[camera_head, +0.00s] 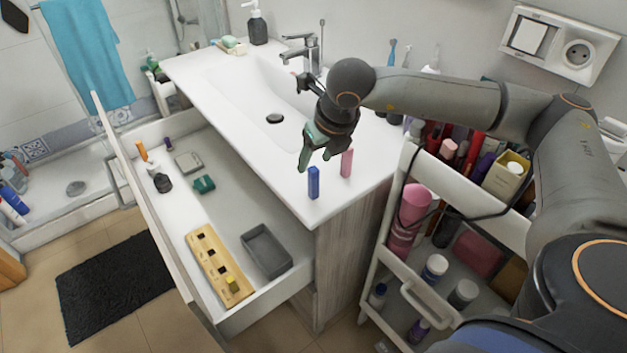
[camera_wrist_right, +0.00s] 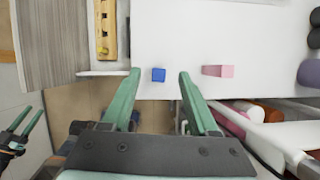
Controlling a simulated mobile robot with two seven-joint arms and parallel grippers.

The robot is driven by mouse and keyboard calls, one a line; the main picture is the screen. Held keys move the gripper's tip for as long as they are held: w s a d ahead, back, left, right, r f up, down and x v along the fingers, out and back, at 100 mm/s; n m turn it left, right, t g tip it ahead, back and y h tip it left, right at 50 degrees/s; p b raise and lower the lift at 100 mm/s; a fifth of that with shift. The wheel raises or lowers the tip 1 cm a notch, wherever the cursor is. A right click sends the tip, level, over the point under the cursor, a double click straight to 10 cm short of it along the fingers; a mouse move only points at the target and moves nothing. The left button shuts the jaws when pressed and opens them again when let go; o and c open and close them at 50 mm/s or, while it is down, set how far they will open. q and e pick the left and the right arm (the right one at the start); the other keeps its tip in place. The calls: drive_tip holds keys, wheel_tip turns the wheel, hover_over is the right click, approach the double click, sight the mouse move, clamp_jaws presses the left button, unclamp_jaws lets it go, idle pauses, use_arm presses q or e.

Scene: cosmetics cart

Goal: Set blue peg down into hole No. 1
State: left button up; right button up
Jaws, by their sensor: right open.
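The blue peg (camera_head: 313,183) stands upright on the white countertop near its front corner. In the right wrist view the blue peg (camera_wrist_right: 158,75) shows between the fingertips, with gaps on both sides. My right gripper (camera_head: 316,160) is open and empty, with green fingers, just above and behind the peg in the head view. The wooden hole board (camera_head: 205,250) lies in the open drawer, with several dark holes and a yellow peg (camera_head: 232,284) at its near end. I cannot read hole numbers. My left gripper (camera_wrist_right: 28,122) shows only at the wrist view's left edge, its fingers apart.
A pink peg (camera_head: 347,163) stands on the counter right of the blue one. A grey tray (camera_head: 266,250) lies beside the board in the drawer. A cart (camera_head: 395,255) full of cosmetics stands right of the counter. The sink basin (camera_head: 262,95) lies behind.

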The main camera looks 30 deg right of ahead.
sight(313, 168)
drive_tip(key=x, duration=0.4)
drive_tip(key=shift+s+f, duration=0.1)
drive_tip(key=shift+s, duration=0.05)
drive_tip(key=shift+c, duration=0.3)
clamp_jaws()
